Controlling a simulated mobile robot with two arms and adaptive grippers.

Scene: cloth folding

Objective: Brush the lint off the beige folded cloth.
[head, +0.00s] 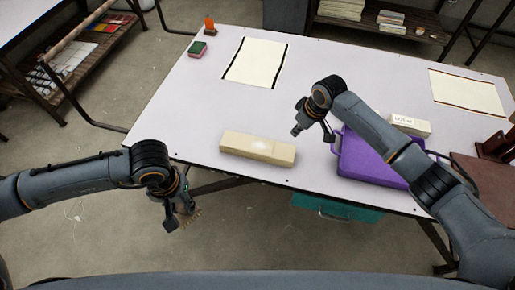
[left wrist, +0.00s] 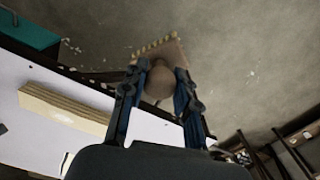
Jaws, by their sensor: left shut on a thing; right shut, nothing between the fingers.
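The beige folded cloth (head: 240,143) lies near the front edge of the white table, as a long thick bar. A pale patch of lint (head: 262,145) shows on its top. My left gripper (head: 180,212) is in front of the table edge, left of the cloth and apart from it. It is shut on a wooden brush (left wrist: 170,52), whose round handle sits between the fingers in the left wrist view. The cloth also shows there (left wrist: 68,108). My right gripper (head: 312,134) is shut and empty, above the table between the cloth and the purple tray.
The purple tray (head: 365,160) stands right of the cloth, with a labelled white block (head: 410,125) behind it. Two dark-edged pale sheets (head: 256,62) (head: 468,93) lie further back. A small green-and-red item (head: 198,48) and an orange bottle (head: 209,24) stand at the far left.

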